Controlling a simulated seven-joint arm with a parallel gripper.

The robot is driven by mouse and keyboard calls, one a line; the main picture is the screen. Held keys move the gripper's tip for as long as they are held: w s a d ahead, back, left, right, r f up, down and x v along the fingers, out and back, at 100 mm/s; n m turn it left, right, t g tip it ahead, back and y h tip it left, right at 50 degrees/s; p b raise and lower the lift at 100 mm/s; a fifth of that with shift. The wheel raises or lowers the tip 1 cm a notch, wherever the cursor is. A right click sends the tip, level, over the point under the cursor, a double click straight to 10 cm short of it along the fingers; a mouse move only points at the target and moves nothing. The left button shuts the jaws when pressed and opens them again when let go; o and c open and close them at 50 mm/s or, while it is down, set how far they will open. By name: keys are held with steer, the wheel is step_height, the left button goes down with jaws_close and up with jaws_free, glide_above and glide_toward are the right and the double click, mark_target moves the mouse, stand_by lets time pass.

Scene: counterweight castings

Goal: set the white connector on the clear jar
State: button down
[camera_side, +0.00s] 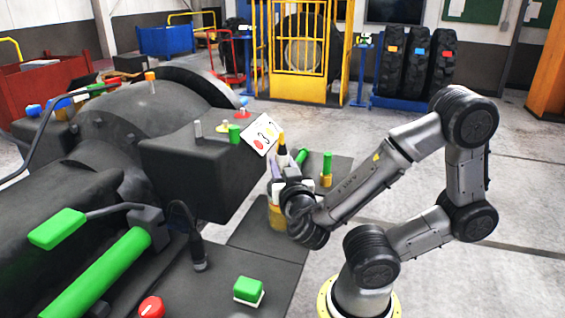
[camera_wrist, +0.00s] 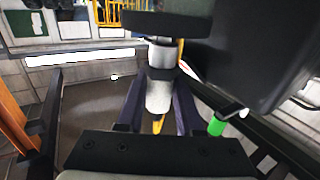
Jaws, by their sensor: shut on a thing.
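My gripper (camera_side: 285,163) is raised beside the dark block, with its fingers pointing up in the side view. In the wrist view its two dark fingers (camera_wrist: 158,100) are closed on the white connector (camera_wrist: 158,94), a white cylinder with a grey collar and a dark upper part. A small yellow tip shows below it between the fingers. In the side view the held piece (camera_side: 283,152) shows only as a small dark and yellow shape. An amber, jar-like thing (camera_side: 277,216) stands below the gripper, partly hidden. I cannot make out a clear jar for certain.
A large dark block (camera_side: 190,165) stands close left of my gripper, with a white card (camera_side: 260,134) at its edge. A green cylinder (camera_side: 327,162) on a yellow base stands to the right. A green-and-white box (camera_side: 248,290) lies in front.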

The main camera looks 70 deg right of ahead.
steer(key=shift+f, duration=0.35)
steer(key=shift+c, duration=2.4)
jaws_free()
steer(key=shift+a, duration=0.1)
steer(key=shift+s+a, duration=0.3)
steer(key=shift+a, duration=0.35)
steer(key=v, duration=0.6)
steer(key=shift+s, duration=0.1)
steer(key=shift+d, duration=0.15)
